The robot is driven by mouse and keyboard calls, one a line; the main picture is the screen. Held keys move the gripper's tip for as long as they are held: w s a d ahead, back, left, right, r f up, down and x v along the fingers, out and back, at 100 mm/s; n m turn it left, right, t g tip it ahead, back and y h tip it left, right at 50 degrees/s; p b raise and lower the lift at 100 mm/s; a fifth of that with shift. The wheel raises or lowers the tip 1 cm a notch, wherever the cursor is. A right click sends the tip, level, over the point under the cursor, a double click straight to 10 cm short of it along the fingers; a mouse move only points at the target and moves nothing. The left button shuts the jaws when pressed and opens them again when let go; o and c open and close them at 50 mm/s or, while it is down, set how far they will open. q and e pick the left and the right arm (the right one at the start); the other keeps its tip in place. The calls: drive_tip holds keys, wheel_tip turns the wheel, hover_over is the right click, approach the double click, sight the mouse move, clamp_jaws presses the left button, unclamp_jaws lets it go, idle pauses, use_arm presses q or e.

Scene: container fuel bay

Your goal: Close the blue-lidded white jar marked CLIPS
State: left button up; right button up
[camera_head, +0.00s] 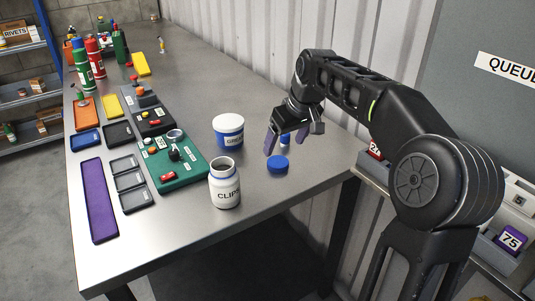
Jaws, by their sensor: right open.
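The white jar marked CLIPS (225,190) stands upright and open-topped near the front of the steel table. Its dark mouth shows with no lid on it. A blue lid (277,165) lies on the table to the right of the jar and a little farther back, apart from it. My right gripper (283,151) is open, with its purple fingers pointing down just above and behind the blue lid. It holds nothing that I can see. My left gripper is out of view.
Bottles (83,70) stand far left. A corrugated wall (240,50) runs along the table's right side.

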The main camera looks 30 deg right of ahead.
sight(278, 162)
drive_tip(key=shift+x, duration=1.25)
drive_tip(key=shift+x, duration=2.55)
drive_tip(key=shift+s+d+f, duration=0.1)
drive_tip(key=shift+d, duration=0.05)
drive_tip(key=shift+c, duration=0.2)
drive_tip(key=c, duration=1.3)
